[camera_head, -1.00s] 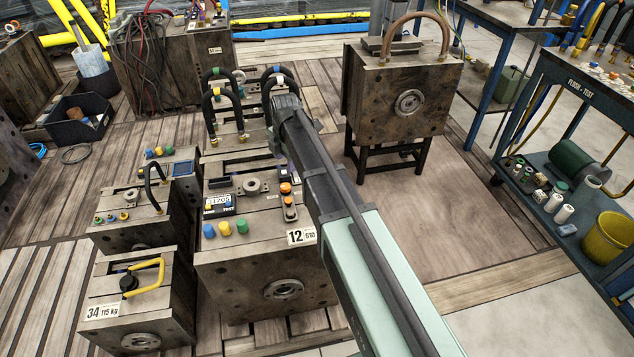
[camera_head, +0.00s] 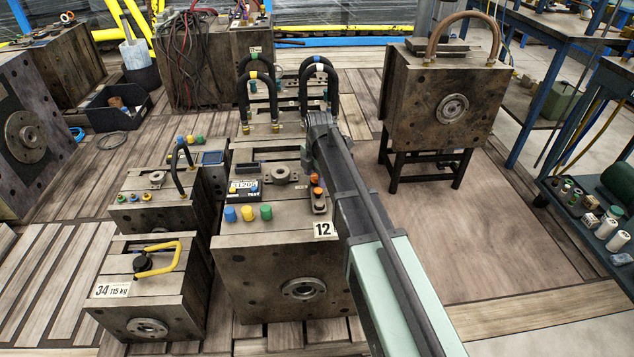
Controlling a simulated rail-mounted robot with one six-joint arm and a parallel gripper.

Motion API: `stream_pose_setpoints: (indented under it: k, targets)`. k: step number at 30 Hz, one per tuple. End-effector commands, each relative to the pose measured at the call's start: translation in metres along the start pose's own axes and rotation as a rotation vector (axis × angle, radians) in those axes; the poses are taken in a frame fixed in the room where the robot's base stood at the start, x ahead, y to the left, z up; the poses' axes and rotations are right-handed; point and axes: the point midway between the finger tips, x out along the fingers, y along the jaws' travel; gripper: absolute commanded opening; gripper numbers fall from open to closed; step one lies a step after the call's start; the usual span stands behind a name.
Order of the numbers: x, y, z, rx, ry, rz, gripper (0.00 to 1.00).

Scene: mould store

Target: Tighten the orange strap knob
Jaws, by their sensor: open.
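Mould block 12 (camera_head: 250,290) stands in the middle of the floor. Near the right edge of its top is a small strap piece (camera_head: 320,206) with an orange knob (camera_head: 317,192) standing on it. A second small orange piece (camera_head: 315,179) shows just behind. My arm reaches in from the lower right, along the block's right side. My gripper (camera_head: 309,148) is at its far end, above the back part of the block, behind and above the orange knob, apart from it. The gripper is open; its fingers are small and partly hidden by the arm.
Blue, yellow and green knobs (camera_head: 248,213) and a small display box (camera_head: 243,190) sit on block 12. Black hoses (camera_head: 320,85) arch up behind. A large mould (camera_head: 440,110) on a stand is at right. Mould 34 (camera_head: 150,290) is front left.

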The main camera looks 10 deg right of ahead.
Motion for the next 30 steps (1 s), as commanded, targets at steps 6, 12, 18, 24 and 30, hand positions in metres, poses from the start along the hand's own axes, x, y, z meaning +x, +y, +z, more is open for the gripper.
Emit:
stream_pose_setpoints:
  k: [6, 12, 18, 24, 30]
  targets:
    - [-0.0018, 0.0001, -0.0001, 0.0, 0.0, 0.0, 0.44]
    - [-0.0017, 0.0001, 0.0, 0.0, 0.0, 0.0, 0.13]
    - [-0.0017, 0.0001, 0.0, 0.007, 0.0, 0.0, 0.1]
    - [-0.0016, -0.0001, -0.0002, 0.055, -0.003, 0.0, 0.1]
    - [-0.0016, -0.0004, -0.0005, 0.17, -0.009, 0.0, 0.1]
